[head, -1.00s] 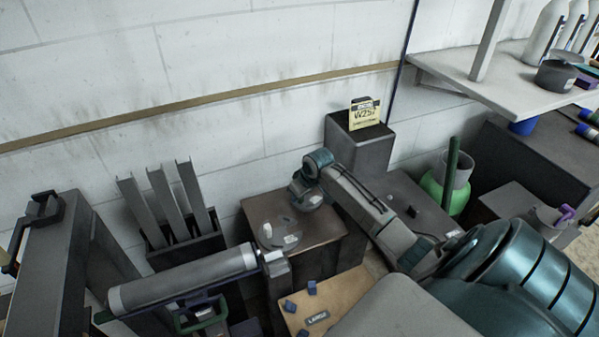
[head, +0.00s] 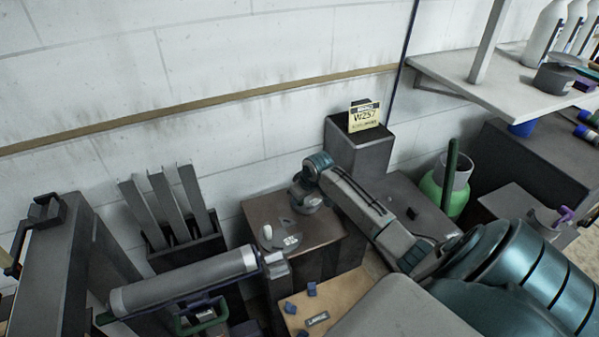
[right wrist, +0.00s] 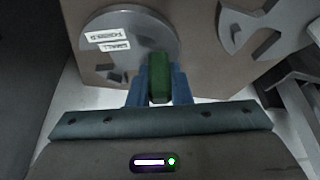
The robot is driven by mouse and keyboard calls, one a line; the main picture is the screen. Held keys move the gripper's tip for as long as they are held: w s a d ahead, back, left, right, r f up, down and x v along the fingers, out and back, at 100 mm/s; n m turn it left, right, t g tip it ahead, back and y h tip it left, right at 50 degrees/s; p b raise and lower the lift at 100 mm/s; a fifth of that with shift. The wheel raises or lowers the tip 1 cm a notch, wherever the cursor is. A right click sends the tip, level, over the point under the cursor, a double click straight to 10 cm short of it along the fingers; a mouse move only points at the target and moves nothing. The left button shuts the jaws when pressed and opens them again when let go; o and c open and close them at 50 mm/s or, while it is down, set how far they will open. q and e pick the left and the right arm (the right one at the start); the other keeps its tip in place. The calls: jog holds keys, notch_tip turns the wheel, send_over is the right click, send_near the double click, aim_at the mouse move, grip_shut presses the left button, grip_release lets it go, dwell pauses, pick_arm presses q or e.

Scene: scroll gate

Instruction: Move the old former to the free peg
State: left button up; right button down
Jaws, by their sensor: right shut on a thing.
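My right gripper (right wrist: 158,90) has its blue fingers shut on a green grip. This grip stands at the edge of a grey disc-shaped former (right wrist: 125,45), whose white labels appear to read "FORMER" and "SMALL". In the head view this former (head: 308,205) is at the gripper's end, over the back right of the brown-topped stand (head: 325,236); I cannot tell whether it touches. A second grey disc with cut-outs (right wrist: 262,28) is to its right in the wrist view. In the head view it lies front left on the stand, with a white upright piece (head: 267,232). A free peg cannot be made out.
A grey roller (head: 185,280) lies at front left, beside a dark rack with upright channels (head: 170,205). A tan board (head: 340,300) holds small blue blocks and a "LARGE" label. A grey block (head: 360,152) carries a yellow card. A green container (head: 445,190) is at right.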

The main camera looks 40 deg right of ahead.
jog(key=shift+f, duration=0.15)
dwell(0.7)
jog(key=c, duration=1.2)
grip_release()
jog(key=shift+c, duration=0.2)
jog(key=shift+f, duration=0.1)
jog(key=b+v, duration=0.1)
jog(key=v, duration=1)
jog(key=shift+b, duration=0.4)
jog(key=shift+s+f, duration=0.1)
jog(key=shift+s, duration=0.05)
